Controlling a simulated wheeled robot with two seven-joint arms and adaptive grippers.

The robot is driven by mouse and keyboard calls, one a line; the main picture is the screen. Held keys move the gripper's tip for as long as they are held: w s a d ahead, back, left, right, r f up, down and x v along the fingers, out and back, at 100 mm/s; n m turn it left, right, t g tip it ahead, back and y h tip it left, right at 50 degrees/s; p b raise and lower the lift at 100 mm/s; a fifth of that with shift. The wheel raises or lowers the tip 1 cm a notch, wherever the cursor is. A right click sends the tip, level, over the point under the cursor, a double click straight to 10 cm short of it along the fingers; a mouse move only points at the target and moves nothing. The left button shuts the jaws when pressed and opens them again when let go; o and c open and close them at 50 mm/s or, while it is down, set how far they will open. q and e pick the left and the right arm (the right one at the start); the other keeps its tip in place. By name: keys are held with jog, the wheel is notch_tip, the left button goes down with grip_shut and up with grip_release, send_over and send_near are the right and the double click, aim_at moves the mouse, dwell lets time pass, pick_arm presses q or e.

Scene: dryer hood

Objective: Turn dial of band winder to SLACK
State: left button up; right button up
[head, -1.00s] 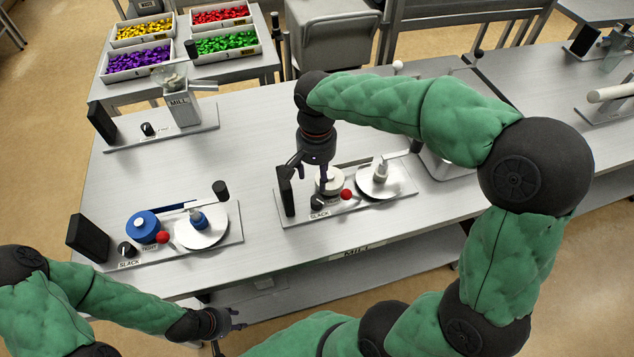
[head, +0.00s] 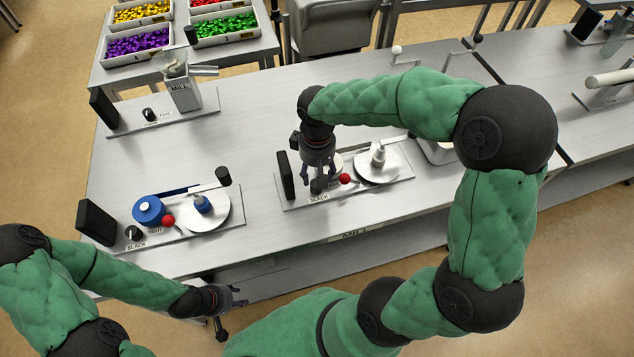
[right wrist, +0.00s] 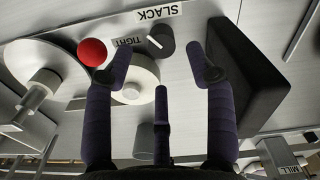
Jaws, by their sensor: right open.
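Two similar winders stand on the bench, one with a blue spool (head: 149,210), one with a pale spool (right wrist: 134,82). My right gripper (head: 318,176) is above the pale-spool winder, pointing down with open, empty fingers. Its black dial (right wrist: 160,41) lies just beyond the fingertips in the right wrist view, between their lines. The white mark on the dial slants between the SLACK label (right wrist: 160,13) and the TIGHT label (right wrist: 128,55). In the head view the fingers partly hide this dial. The blue-spool winder has its own dial (head: 133,233). My left gripper (head: 236,297) is near the bench's front edge, away from both.
A red ball knob (right wrist: 92,52) is beside the pale spool. A black upright block (right wrist: 245,80) is close to one finger. The mill (head: 184,94) and trays of coloured pieces (head: 138,42) are farther back. The bench middle (head: 245,130) is clear.

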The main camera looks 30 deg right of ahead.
jog(key=shift+f+b, duration=0.55)
jog(key=shift+f, duration=2.1)
jog(key=shift+c, duration=0.3)
